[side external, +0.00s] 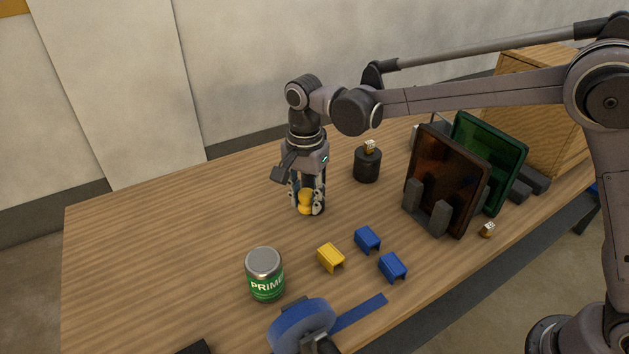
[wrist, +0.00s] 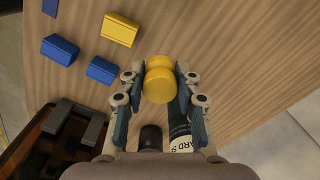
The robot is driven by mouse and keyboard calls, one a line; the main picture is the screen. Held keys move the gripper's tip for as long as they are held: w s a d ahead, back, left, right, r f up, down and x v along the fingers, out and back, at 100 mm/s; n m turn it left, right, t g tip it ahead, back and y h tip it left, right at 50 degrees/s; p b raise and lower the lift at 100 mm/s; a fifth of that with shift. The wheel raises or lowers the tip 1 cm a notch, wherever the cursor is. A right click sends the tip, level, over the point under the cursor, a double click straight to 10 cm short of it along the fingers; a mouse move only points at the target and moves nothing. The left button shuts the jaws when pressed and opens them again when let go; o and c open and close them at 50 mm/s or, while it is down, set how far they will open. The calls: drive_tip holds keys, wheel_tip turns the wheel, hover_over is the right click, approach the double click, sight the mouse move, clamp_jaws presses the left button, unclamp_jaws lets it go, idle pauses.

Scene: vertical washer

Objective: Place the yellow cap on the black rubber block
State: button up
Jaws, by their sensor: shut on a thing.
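A rounded, two-lobed yellow piece, which looks like the yellow cap (side external: 305,202), is held between the fingertips of my gripper (side external: 307,206). It also shows in the wrist view (wrist: 159,80), with a finger on either side. My gripper points down, low over the middle of the table; I cannot tell whether the cap touches the wood. A black cylindrical block (side external: 367,166) stands behind and to the right of my gripper, with a small gold-coloured piece (side external: 369,147) on top. I cannot tell whether this is the rubber block. A dark cut-off object (side external: 195,347) lies at the bottom edge.
A yellow clip (side external: 329,257) and several blue clips (side external: 367,239) lie in front. A green-labelled can (side external: 265,275) and blue tape roll (side external: 303,326) are nearer. Racked panels (side external: 440,178) and a wooden box (side external: 545,105) stand right. A dark labelled tube (wrist: 181,125) is by one finger. The table's left is clear.

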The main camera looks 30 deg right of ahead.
drive_tip(key=s+a+r+n, duration=0.1)
drive_tip(key=s+a+n, duration=0.3)
drive_tip(key=a, duration=0.6)
drive_tip(key=s+a+r+n, duration=0.1)
drive_tip(key=s+a, duration=0.4)
drive_tip(key=a, duration=0.5)
hover_over(186, 349)
drive_tip(key=s, duration=0.2)
drive_tip(key=f, duration=0.4)
drive_tip(key=d+f, duration=0.1)
drive_tip(key=f, duration=0.1)
drive_tip(key=shift+w+f, duration=0.15)
drive_tip(key=shift+f, duration=0.1)
drive_tip(key=shift+a+f, duration=0.25)
drive_tip(key=shift+a, duration=0.05)
drive_tip(key=shift+f, duration=1.9)
drive_tip(key=shift+f, duration=0.1)
drive_tip(key=o, duration=1.1)
drive_tip(key=shift+o, duration=0.2)
